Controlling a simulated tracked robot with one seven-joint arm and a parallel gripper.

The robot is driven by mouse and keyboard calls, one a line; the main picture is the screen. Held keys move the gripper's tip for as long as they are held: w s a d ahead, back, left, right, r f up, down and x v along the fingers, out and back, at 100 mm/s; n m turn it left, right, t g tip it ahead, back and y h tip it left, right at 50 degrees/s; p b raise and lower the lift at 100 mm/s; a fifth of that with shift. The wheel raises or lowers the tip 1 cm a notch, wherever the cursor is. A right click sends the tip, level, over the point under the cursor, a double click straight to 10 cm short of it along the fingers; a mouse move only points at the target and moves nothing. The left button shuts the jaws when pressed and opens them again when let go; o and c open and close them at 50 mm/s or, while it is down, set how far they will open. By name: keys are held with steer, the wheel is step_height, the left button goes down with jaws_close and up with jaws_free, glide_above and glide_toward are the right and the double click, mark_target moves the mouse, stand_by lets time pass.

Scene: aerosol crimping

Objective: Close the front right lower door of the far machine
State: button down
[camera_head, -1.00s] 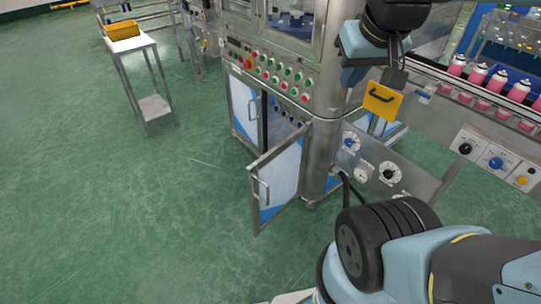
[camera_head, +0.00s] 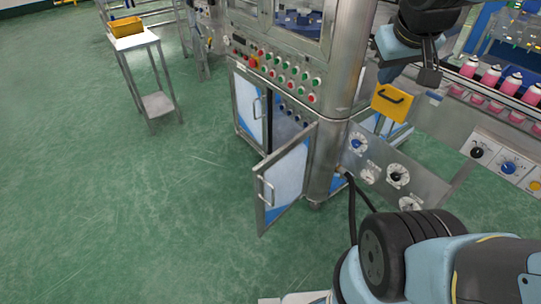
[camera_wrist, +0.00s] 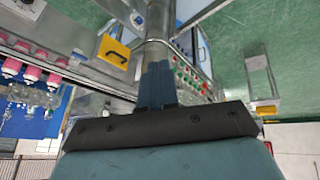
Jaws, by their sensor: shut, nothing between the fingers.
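The far machine (camera_head: 333,112) is a steel cabinet with rows of red and green buttons. Its front right lower door (camera_head: 286,182), a pale panel with blue corners in a steel frame, stands swung open, with its handle (camera_head: 264,191) on the left edge. The opening behind it looks dark. The front left lower door (camera_head: 247,107) looks shut. My gripper (camera_head: 428,76) is shut and empty, up at the right of the machine and apart from the open door. Its closed fingers (camera_wrist: 157,68) show in the wrist view, with the machine's buttons (camera_wrist: 190,80) beyond.
A yellow panel with a black handle (camera_head: 391,103) is close below my gripper. A conveyor with pink cans (camera_head: 512,84) and a dial panel (camera_head: 390,172) lie to the right. A small table (camera_head: 136,41) bears a yellow tray (camera_head: 126,27). The green floor left of the door is clear.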

steer(key=w+f+n+t, duration=0.1)
steer(key=w+f+n, duration=0.6)
steer(key=w, duration=0.4)
steer(key=w+f+n, duration=0.5)
steer(key=w+f, duration=0.4)
steer(key=w, duration=0.2)
steer(key=n+g+y, duration=0.6)
steer(key=n+y, duration=0.3)
steer(key=n, duration=0.3)
glide_toward(263, 173)
steer(key=s+f, duration=0.3)
steer(key=f, duration=0.1)
steer(key=shift+w+a, duration=1.5)
steer(key=shift+a, duration=0.1)
steer(key=shift+w, duration=0.1)
